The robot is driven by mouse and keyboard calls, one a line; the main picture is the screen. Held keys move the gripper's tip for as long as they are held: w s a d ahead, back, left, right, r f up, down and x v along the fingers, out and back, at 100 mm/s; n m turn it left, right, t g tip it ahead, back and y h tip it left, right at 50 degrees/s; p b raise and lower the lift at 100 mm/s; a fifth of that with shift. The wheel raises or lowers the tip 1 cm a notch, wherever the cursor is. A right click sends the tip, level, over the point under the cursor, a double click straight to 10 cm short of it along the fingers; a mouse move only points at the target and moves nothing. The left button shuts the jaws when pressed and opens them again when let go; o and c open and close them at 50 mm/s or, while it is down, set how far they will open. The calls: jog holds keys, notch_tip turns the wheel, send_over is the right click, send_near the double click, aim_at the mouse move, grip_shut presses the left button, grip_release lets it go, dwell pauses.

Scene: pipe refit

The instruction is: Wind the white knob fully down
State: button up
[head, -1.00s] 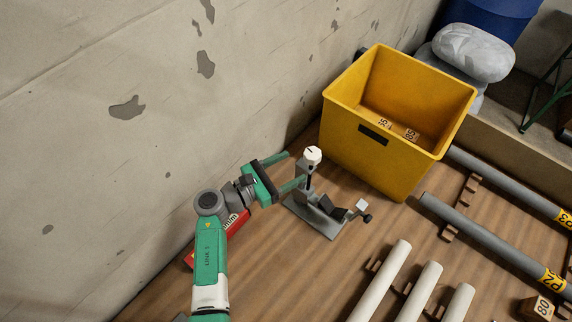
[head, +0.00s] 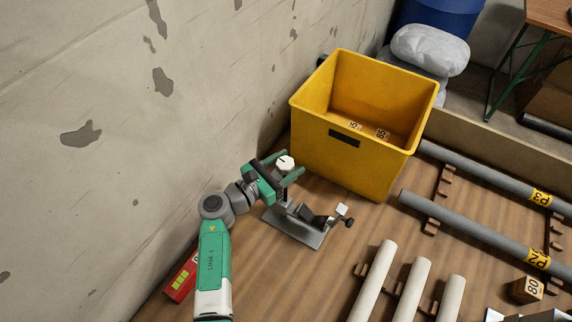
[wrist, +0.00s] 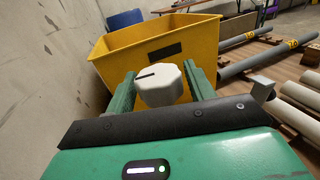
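The white knob (head: 285,162) is a faceted cap with a dark line on its top. It sits on the upright post of a grey metal clamp stand (head: 308,232). My gripper (head: 292,161) reaches in from the left at knob height, with one green finger on each side of the knob. In the wrist view the knob (wrist: 161,88) stands between the two spread fingers (wrist: 160,74), with a narrow gap showing on each side. The gripper looks open. The post under the knob is mostly hidden by the gripper.
A yellow bin (head: 343,164) with small labelled blocks stands close behind the clamp. A concrete wall (head: 100,180) runs along the left. White pipes (head: 412,290) and grey pipes (head: 470,232) lie on racks to the right.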

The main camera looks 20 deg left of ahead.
jog(key=c, duration=0.6)
jog(key=shift+c, duration=0.2)
jog(key=shift+r, duration=0.1)
